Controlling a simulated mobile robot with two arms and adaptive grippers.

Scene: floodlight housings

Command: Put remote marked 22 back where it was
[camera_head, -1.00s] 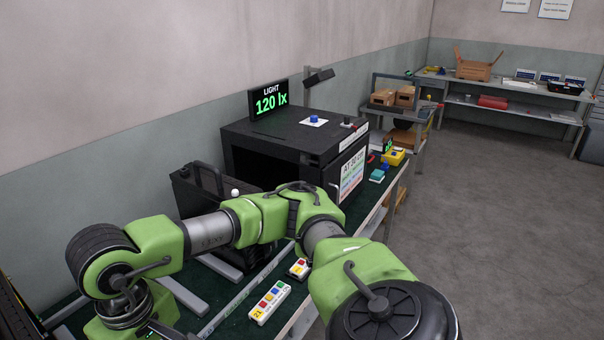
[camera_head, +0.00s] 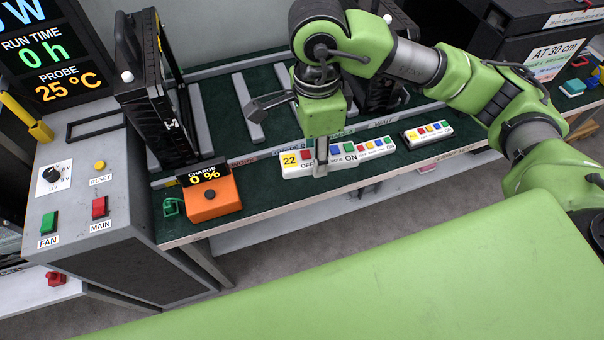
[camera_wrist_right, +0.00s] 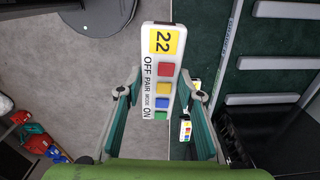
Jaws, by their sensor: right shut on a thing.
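The remote marked 22 (camera_head: 290,161) is white with a yellow number plate and coloured buttons. My right gripper (camera_head: 320,166) is shut on it near the table's front edge. In the right wrist view, the remote (camera_wrist_right: 161,68) lies between the two fingers (camera_wrist_right: 160,112), its 22 end pointing up in the picture. It looks larger and nearer than the remotes behind it, so it appears held above the table. A second white remote (camera_head: 376,147) lies just right of it, partly overlapped in the head view. My left gripper is not in view.
Another remote (camera_head: 428,133) lies further right on the green table. An orange charge unit reading 0 % (camera_head: 212,197) sits to the left. A grey control cabinet (camera_head: 75,185) stands at far left. Black floodlight housings (camera_head: 150,100) stand behind. Printed labels line the table.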

